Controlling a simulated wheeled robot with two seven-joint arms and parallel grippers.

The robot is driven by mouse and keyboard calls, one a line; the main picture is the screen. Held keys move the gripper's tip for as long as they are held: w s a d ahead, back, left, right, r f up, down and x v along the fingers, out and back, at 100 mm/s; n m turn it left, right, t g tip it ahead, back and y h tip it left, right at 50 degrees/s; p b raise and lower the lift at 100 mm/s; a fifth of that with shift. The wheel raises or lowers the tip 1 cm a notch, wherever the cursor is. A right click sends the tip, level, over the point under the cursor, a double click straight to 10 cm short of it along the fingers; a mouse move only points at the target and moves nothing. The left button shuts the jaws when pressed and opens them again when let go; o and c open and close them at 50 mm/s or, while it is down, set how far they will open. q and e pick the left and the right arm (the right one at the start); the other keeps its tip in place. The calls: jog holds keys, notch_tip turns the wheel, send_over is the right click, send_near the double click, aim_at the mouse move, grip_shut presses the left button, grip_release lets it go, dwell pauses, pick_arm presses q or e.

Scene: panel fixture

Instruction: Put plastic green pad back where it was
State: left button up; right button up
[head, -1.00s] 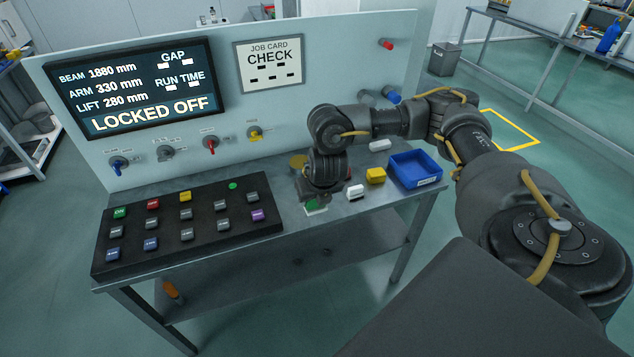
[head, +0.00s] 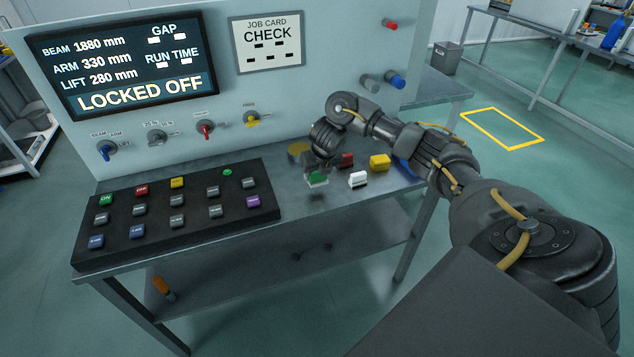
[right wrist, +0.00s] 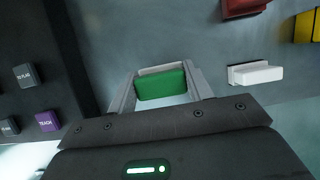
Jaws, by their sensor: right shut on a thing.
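The green pad (head: 317,180), with a pale base, is between the fingers of my right gripper (head: 317,174) above or at the bench top, left of a white block. The right wrist view shows the green pad (right wrist: 162,84) gripped between both fingers of the right gripper (right wrist: 161,92). Whether its underside touches the bench is unclear. The black button panel (head: 72,258) lies to the left, with rows of colored and grey buttons and a small round green spot (head: 227,172) near its back edge. My left gripper is not in view.
A white block (head: 358,180), a red block (head: 345,160) and a yellow block (head: 380,161) stand right of the gripper. The upright panel (head: 300,95) with knobs and a "LOCKED OFF" screen (head: 130,70) rises behind.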

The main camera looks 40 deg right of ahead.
aim_at(318, 179)
notch_tip(318, 179, down, 4)
jog(key=shift+w+r+b, duration=0.1)
jog(key=shift+r+b, duration=0.1)
jog(key=shift+b, duration=0.45)
jog(key=o, duration=1.1)
jog(key=shift+d, duration=0.1)
jog(key=p+v, duration=0.7)
jog(key=v, duration=0.5)
